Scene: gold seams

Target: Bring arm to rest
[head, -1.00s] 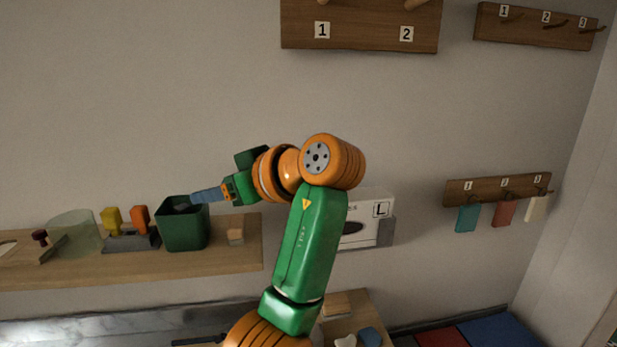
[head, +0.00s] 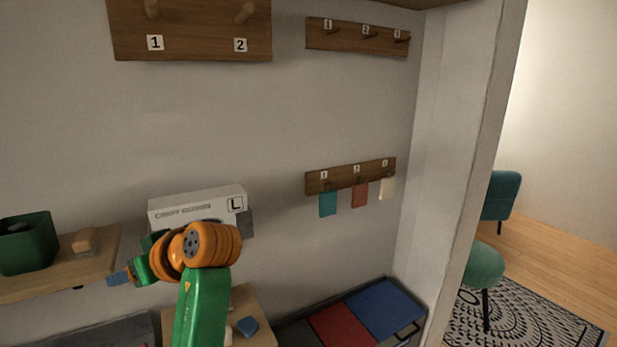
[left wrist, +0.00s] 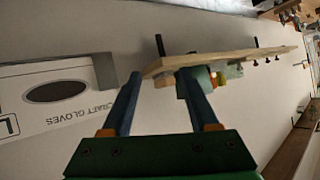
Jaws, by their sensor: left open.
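My left arm, green and orange, rises from the bottom of the head view. Its left gripper (head: 118,278) points left, just below the right end of the wooden shelf (head: 70,273). In the left wrist view the two blue fingers of this gripper (left wrist: 160,76) stand apart with nothing held between them. The shelf (left wrist: 225,57) shows beyond the fingertips there. I cannot tell from the views how far the fingers are from the shelf. My right gripper is in neither view.
A green bin (head: 28,243) and a small wooden block (head: 84,240) stand on the shelf. A white glove box (head: 195,204) marked L is on the wall behind my arm. Hook rails (head: 350,175) hang to the right, one with coloured tags. A room with chairs opens at far right.

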